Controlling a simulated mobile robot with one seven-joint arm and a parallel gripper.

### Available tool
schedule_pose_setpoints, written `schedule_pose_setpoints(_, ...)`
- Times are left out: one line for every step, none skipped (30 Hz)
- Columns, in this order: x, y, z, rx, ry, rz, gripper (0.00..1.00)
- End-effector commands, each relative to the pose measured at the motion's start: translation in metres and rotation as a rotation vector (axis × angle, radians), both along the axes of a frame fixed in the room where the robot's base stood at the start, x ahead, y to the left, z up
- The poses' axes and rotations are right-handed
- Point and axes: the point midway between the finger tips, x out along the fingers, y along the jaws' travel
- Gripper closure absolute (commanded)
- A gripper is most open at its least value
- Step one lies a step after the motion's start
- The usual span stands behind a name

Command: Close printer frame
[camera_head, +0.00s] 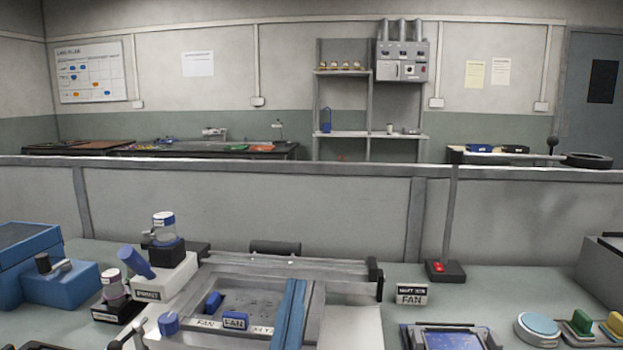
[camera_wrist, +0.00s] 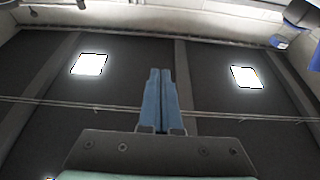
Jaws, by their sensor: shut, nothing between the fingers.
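The printer (camera_head: 225,272) stands at the lower middle of the head view, with a pale framed bed, a rear bar and labels on its front. I cannot tell which part is the movable frame or how far it is tilted. My gripper (camera_head: 296,283) seems to be the pair of blue fingers rising from the bottom edge, in front of the printer and hiding part of it. In the wrist view my gripper (camera_wrist: 160,72) is shut and empty. It points towards the dark ceiling with light panels, and no contact with the printer shows.
A low partition (camera_head: 300,205) runs behind.

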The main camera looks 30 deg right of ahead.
Motion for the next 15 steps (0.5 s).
schedule_pose_setpoints(-0.001,0.001,-0.011,0.0,-0.003,0.001,1.0)
schedule_pose_setpoints(-0.002,0.001,-0.014,0.0,-0.002,0.0,1.0)
schedule_pose_setpoints(-0.003,0.002,-0.018,0.001,-0.002,0.0,1.0)
schedule_pose_setpoints(-0.003,0.002,-0.02,0.002,-0.001,0.001,1.0)
schedule_pose_setpoints(-0.004,0.003,-0.023,0.0,-0.001,0.0,1.0)
schedule_pose_setpoints(-0.005,0.003,-0.026,0.001,-0.002,-0.001,1.0)
schedule_pose_setpoints(-0.005,0.003,-0.028,0.001,-0.002,0.001,1.0)
schedule_pose_setpoints(-0.006,0.004,-0.031,0.001,-0.002,0.001,1.0)
schedule_pose_setpoints(-0.006,0.004,-0.034,0.001,-0.001,0.0,1.0)
schedule_pose_setpoints(-0.007,0.004,-0.036,0.001,0.0,0.0,1.0)
schedule_pose_setpoints(-0.007,0.005,-0.039,0.001,0.0,0.0,1.0)
schedule_pose_setpoints(-0.007,0.005,-0.042,0.001,0.0,0.0,1.0)
schedule_pose_setpoints(-0.008,0.005,-0.044,0.002,0.0,-0.001,1.0)
schedule_pose_setpoints(-0.008,0.005,-0.046,0.002,0.0,-0.001,1.0)
schedule_pose_setpoints(-0.009,0.006,-0.049,0.001,0.001,-0.001,1.0)
